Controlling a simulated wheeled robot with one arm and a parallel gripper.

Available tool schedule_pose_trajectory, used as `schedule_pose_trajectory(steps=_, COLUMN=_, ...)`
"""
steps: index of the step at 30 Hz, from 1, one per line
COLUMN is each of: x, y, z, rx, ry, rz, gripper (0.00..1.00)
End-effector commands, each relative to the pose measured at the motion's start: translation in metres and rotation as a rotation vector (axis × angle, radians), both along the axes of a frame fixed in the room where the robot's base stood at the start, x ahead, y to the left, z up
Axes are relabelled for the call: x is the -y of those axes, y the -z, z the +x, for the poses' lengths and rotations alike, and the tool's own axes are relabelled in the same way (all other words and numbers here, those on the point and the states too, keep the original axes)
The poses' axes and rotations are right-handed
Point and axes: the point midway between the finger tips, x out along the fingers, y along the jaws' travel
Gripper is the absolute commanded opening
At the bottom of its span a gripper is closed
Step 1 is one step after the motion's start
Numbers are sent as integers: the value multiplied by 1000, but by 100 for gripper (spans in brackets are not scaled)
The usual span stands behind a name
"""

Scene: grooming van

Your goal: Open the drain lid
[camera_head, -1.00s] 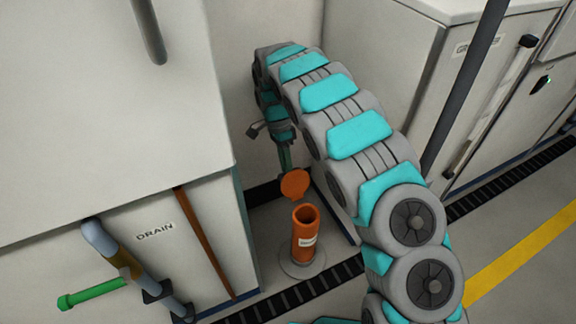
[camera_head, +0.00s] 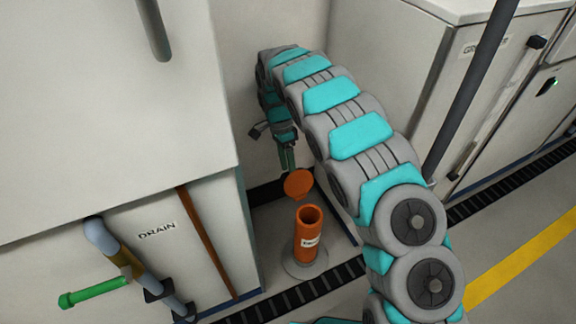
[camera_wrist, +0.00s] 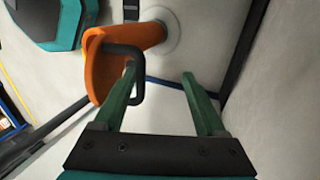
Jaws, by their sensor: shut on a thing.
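The orange drain pipe (camera_head: 308,240) stands upright on the floor with its round mouth showing. The orange drain lid (camera_head: 298,183) is tilted up behind the mouth, off the opening. In the wrist view the lid (camera_wrist: 91,72) is a disc seen at a slant, with the pipe (camera_wrist: 145,38) behind it. A dark loop handle (camera_wrist: 139,78) on the lid passes around my left green finger. My gripper (camera_head: 287,158) is just above the lid, and it also shows in the wrist view (camera_wrist: 158,76). It is shut on the handle, though the fingers look spaced apart there.
A white cabinet marked DRAIN (camera_head: 156,231) stands close to the left, with a pipe and a green handle (camera_head: 93,291) on its front. A grey cabinet (camera_head: 400,70) is at the right. A dark floor grate (camera_head: 310,288) runs in front of the pipe.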

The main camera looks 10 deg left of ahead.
Motion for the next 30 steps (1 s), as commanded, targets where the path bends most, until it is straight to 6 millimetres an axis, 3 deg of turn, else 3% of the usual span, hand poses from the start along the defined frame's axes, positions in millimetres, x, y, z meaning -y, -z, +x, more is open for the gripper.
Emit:
schedule_pose_trajectory(steps=16, x=-3, y=-9, z=4, rx=9, ry=-1, rz=6, gripper=45)
schedule_pose_trajectory(steps=30, x=-14, y=-62, z=20, rx=5, ry=-2, rz=4, gripper=45)
